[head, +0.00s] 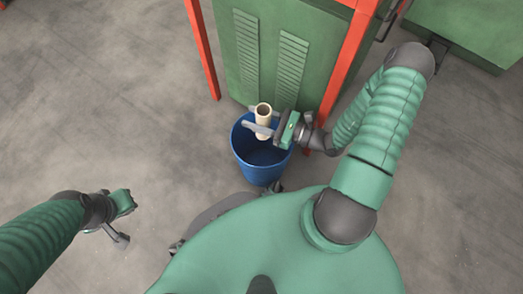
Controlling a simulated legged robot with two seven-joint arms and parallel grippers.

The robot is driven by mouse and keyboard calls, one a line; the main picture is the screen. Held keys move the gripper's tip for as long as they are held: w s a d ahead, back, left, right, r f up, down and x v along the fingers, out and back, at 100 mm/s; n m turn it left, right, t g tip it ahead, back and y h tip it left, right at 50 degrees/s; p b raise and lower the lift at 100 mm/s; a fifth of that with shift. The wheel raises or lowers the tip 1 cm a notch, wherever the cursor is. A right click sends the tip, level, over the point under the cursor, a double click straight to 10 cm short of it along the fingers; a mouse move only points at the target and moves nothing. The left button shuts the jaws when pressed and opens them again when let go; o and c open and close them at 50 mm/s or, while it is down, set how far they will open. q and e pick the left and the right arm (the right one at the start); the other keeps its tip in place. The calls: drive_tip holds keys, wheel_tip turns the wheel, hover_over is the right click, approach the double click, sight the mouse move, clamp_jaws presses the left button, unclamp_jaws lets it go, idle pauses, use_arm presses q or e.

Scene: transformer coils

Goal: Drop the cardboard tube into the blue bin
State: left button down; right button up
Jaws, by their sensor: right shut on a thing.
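The cardboard tube (263,116) is a pale beige hollow cylinder, standing roughly upright. My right gripper (262,130) is shut on the tube and holds it over the far part of the blue bin's opening. The blue bin (256,172) is a round open container on the floor in front of the green cabinet. The tube's lower end is partly hidden by the gripper's finger, and I cannot tell how far it reaches below the rim. My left gripper (121,222) is low at the left, away from the bin, with no object seen in it; its finger opening is unclear.
A green transformer cabinet (265,50) with louvred vents and orange-red posts (203,50) stands just behind the bin. Another green cabinet (470,28) is at the top right. The grey concrete floor (100,110) at the left is clear.

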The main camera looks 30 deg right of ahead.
drive_tip(key=shift+r, duration=0.1)
drive_tip(key=o, duration=1.4)
drive_tip(key=p+v, duration=0.7)
drive_tip(key=v, duration=1)
